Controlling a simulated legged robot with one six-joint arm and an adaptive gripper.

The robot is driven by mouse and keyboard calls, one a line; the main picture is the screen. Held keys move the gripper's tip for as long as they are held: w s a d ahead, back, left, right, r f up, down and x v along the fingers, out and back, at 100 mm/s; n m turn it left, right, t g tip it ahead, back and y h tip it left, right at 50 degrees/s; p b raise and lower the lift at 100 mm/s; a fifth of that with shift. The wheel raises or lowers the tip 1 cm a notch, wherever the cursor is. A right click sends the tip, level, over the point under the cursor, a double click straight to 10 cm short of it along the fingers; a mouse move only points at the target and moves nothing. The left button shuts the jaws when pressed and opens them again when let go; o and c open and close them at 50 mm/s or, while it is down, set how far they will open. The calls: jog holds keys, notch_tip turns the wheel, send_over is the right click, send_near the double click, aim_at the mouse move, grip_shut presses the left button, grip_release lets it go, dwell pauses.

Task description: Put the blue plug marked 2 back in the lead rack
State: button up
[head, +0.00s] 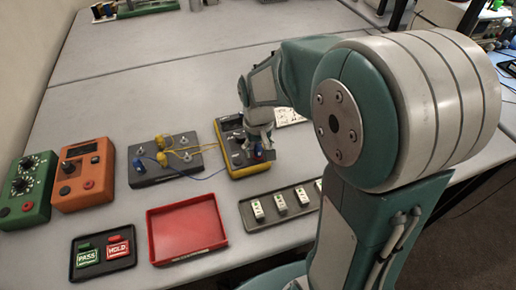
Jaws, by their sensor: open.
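My gripper (260,143) is open and points down over the front part of the yellow meter (236,160). A small blue plug (257,154) shows just below the fingertips, at the meter's front; I cannot tell whether the fingers touch it. A thin blue lead runs from the board toward the meter. No number on any plug is legible. I cannot tell which thing is the lead rack.
Green (29,178) and orange (84,175) instrument boxes stand at left. In front are a black tray (103,263) with PASS and HOLD tags, an empty red tray (187,234), and a grey tray (284,220) with small white blocks. The table behind the meter is mostly clear.

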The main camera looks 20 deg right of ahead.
aim_at(258, 144)
dwell(0.4)
grip_shut()
jog(key=shift+r, duration=3)
jog(key=shift+w, duration=0.15)
